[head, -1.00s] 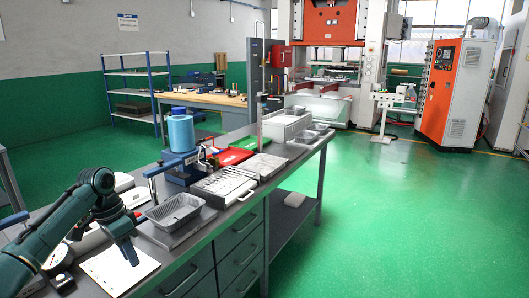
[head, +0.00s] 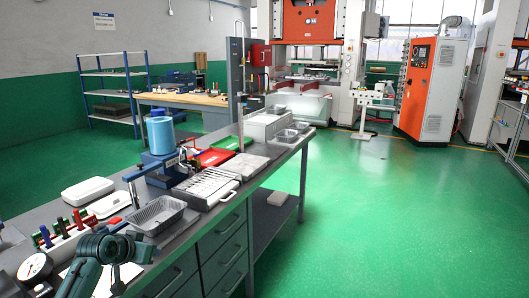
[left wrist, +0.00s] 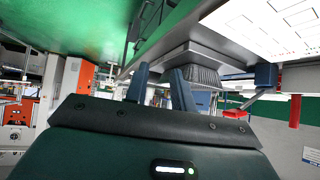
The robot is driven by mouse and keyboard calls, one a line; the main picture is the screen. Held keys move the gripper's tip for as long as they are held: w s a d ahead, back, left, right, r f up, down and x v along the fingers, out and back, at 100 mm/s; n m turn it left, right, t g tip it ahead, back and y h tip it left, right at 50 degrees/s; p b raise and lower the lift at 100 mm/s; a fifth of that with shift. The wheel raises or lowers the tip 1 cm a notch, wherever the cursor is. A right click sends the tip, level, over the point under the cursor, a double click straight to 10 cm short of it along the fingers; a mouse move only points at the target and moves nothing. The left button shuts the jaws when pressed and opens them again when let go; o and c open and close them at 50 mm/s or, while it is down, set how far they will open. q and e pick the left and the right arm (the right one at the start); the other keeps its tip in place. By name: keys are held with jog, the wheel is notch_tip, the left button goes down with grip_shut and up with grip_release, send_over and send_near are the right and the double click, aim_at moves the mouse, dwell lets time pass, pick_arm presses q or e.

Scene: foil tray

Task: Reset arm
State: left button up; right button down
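My left arm (head: 100,258) shows at the bottom left of the head view, folded over the near end of the grey workbench. Its fingertips cannot be made out there. In the left wrist view my left gripper (left wrist: 161,85) has its two dark fingers apart, with nothing visible held between them. The foil tray (head: 158,216) stands on the bench, to the right of and beyond my left arm. It also shows beyond the fingers in the left wrist view (left wrist: 205,75), apart from them. My right gripper is in neither view.
A dial gauge (head: 35,267), a rack of coloured-handled tools (head: 66,228) and white lids (head: 88,192) crowd the bench's left side. A blue cylinder device (head: 160,135) and a case of tools (head: 207,186) stand beyond the tray. The green floor (head: 370,220) at the right is clear.

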pick_arm(q)
jog(key=w+a+r+t+y, duration=0.45)
jog(key=r+t, duration=0.25)
jog(key=r, duration=0.3)
jog(key=s+d+f+m+g+h, duration=0.1)
jog(key=s+d+f+g+h, duration=0.1)
jog(key=s+d+f, duration=0.6)
jog(key=s+d+f+m+g+h, duration=0.15)
jog(key=s+d+f, duration=0.35)
jog(key=s+f, duration=0.6)
jog(key=s+d+f+n+g+h, duration=0.1)
jog(key=s+d+f, duration=0.2)
jog(key=s, duration=0.7)
jog(key=s+d+f+n+g+h, duration=0.1)
jog(key=s+d+f, duration=0.2)
jog(key=s, duration=0.7)
jog(key=shift+s+d+h, duration=0.2)
jog(key=shift+d+h, duration=0.1)
jog(key=shift+d, duration=0.8)
